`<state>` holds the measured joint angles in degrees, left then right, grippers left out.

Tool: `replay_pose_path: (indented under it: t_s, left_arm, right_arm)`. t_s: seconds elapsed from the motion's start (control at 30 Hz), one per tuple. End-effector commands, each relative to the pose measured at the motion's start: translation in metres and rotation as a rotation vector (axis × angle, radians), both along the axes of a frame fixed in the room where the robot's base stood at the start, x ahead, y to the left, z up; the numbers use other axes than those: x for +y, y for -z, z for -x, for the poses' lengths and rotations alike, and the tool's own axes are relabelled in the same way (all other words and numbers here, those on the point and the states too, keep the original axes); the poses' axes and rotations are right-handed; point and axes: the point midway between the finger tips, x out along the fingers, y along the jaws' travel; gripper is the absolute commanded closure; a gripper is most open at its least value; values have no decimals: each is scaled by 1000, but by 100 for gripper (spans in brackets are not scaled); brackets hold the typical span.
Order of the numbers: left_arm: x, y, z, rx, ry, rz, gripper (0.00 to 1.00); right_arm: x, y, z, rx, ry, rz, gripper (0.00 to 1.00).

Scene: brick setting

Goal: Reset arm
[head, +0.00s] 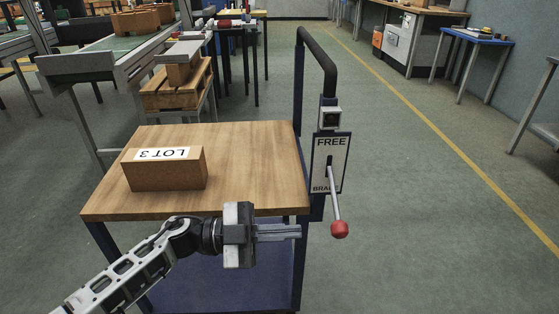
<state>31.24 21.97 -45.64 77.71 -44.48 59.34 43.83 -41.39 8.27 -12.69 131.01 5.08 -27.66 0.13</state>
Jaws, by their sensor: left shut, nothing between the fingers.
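My left gripper (298,232) is shut and empty. It points right, in front of the near edge of the trolley's wooden top. A lever with a red knob (339,230) hangs down from a plate marked FREE and BRAKE (330,150) on the trolley's right side. The knob sits to the right of my fingertips with a gap between them in the picture. The lever slants down across the lower part of the plate, near the word BRAKE. My right gripper is out of view.
The trolley top (240,160) carries a brown block labelled LOT 3 (165,174). A dark handle rail (320,55) rises at its right. A conveyor (100,65) and a wooden pallet (178,92) stand behind on the left. The floor to the right is clear, with a yellow line (430,130).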

Motion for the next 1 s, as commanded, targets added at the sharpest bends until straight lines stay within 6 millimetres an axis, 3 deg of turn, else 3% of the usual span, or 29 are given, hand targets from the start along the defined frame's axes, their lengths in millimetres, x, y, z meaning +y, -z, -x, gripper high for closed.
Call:
replay_pose_path:
  t_s: [0.17, 0.27, 0.37, 0.47, 0.53, 0.7, 0.83, 1.0]
  left_arm:
    - [-6, -11, 3, 37, -91, 88, 100]
    - [-4, -26, 3, 116, -278, 210, 100]
    - [16, -33, 0, 255, -546, 311, 100]
    - [50, -20, 3, 434, -823, 329, 100]
    - [78, -1, 15, 577, -997, 292, 100]
    - [132, 47, 72, 901, -1276, 107, 100]
    - [152, 68, 114, 1064, -1357, -23, 100]
    - [160, 76, 135, 1137, -1380, -88, 100]
  right_arm:
    - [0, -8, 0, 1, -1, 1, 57]
    - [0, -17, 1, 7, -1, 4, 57]
    - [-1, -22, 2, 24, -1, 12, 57]
    - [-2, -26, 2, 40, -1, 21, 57]
    - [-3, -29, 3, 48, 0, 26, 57]
    - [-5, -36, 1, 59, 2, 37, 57]
    - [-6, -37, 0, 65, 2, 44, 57]
    - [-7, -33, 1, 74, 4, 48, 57]
